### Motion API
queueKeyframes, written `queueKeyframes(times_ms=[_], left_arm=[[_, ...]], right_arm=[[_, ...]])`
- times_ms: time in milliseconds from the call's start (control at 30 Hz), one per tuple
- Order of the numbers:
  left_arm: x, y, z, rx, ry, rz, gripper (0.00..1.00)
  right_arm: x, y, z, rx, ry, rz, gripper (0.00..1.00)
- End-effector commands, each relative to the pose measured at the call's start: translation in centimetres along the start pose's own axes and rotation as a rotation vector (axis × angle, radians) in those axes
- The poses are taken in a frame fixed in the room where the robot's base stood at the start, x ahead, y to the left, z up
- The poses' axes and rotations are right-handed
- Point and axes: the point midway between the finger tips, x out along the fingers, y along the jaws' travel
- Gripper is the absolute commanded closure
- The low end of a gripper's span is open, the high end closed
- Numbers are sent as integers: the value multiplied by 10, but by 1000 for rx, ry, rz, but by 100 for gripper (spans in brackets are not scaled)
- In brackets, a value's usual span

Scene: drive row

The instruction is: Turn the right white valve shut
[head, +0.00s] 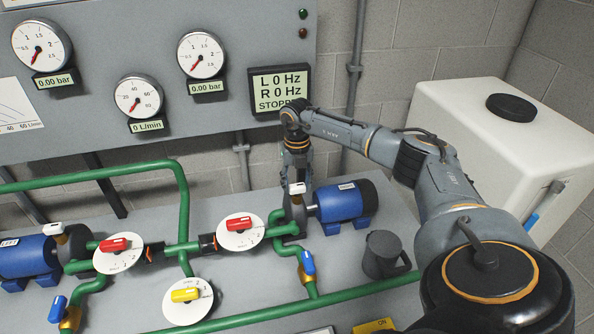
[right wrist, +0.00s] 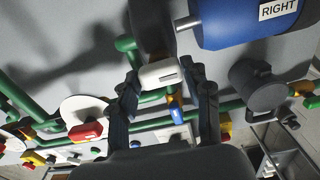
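The right white valve handle (head: 297,188) sits on the pump beside the right blue motor (head: 340,201). In the right wrist view the white handle (right wrist: 160,73) shows between my two fingers, near their tips, with the blue motor (right wrist: 235,20) labelled RIGHT behind it. My right gripper (head: 298,168) points down just above the handle. In the right wrist view the gripper (right wrist: 163,88) is open, with a finger on each side of the handle. I cannot tell whether either finger touches it. My left gripper is not in view.
Red handles sit on round dials (head: 240,233) left of the pump; a yellow one (head: 185,295) is lower. A blue-handled valve (head: 308,263) and a dark grey can (head: 382,254) stand close by. Green pipes cross the bench. The screen (head: 279,91) reads 0 Hz for L and R.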

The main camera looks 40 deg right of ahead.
Motion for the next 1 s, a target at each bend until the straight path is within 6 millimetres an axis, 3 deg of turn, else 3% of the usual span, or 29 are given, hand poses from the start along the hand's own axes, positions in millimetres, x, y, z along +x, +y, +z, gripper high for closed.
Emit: queueKeyframes(times_ms=[100, 467, 567, 1000], left_arm=[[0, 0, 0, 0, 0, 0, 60], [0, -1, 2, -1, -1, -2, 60], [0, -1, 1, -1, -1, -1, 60], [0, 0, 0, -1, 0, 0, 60]], right_arm=[[-1, 0, 1, 0, -2, 1, 30], [-5, 0, 0, -3, 0, 1, 30], [-17, 0, 1, -3, -2, 1, 30], [-103, 0, 1, -1, -2, 2, 30]])
